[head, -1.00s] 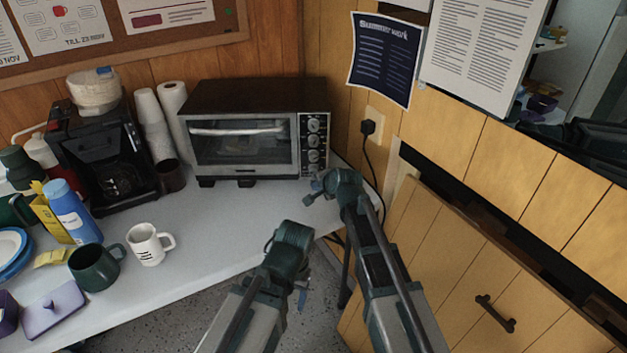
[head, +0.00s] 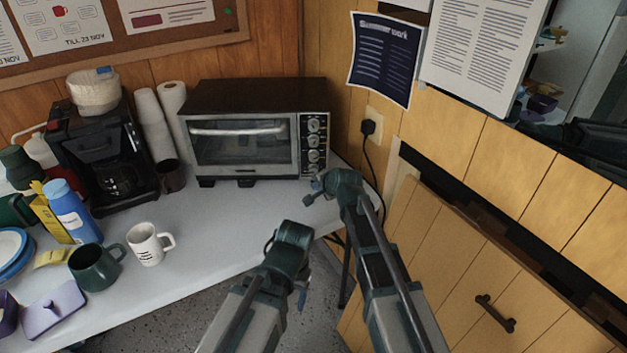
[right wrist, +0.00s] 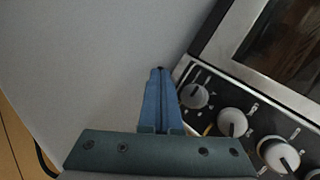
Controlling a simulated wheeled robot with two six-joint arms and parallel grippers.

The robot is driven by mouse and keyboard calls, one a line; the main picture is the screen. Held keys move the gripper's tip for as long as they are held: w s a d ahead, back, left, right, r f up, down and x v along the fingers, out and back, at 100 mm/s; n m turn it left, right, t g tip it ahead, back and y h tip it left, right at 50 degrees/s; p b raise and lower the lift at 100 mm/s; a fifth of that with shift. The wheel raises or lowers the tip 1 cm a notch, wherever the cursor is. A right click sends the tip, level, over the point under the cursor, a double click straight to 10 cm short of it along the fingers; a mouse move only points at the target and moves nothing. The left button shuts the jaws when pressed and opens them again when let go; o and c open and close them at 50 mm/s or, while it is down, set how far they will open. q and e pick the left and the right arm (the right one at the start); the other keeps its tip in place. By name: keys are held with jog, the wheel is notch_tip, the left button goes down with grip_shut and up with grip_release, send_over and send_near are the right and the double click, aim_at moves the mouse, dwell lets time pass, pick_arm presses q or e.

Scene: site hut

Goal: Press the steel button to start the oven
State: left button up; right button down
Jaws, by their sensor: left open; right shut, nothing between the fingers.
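The oven (head: 245,140) is a dark toaster oven with a glass door, standing at the back of the worktop. Its control panel (head: 314,145) at the right has a column of round silver-faced knobs. In the right wrist view, several knobs (right wrist: 232,122) show, each with a dark pointer mark; I cannot single out a steel button. My right gripper (head: 314,188) is shut and empty, just in front of the panel's lower end. In the right wrist view its blue fingertips (right wrist: 160,72) are beside the lowest knob; contact cannot be told. My left gripper (head: 302,296) is lower, away from the oven.
The white worktop (head: 205,235) is clear before the oven. A white mug (head: 147,245), a green mug (head: 92,268) and a blue bottle (head: 70,212) stand at left. A coffee maker (head: 105,160) and stacked cups are left of the oven. A plug (head: 368,127) with cord is right.

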jog(key=shift+w, duration=0.2)
dwell(0.6)
jog(key=shift+w, duration=0.2)
jog(key=shift+w, duration=0.4)
dwell(0.8)
jog(key=shift+s, duration=0.85)
jog(key=shift+s, duration=2.5)
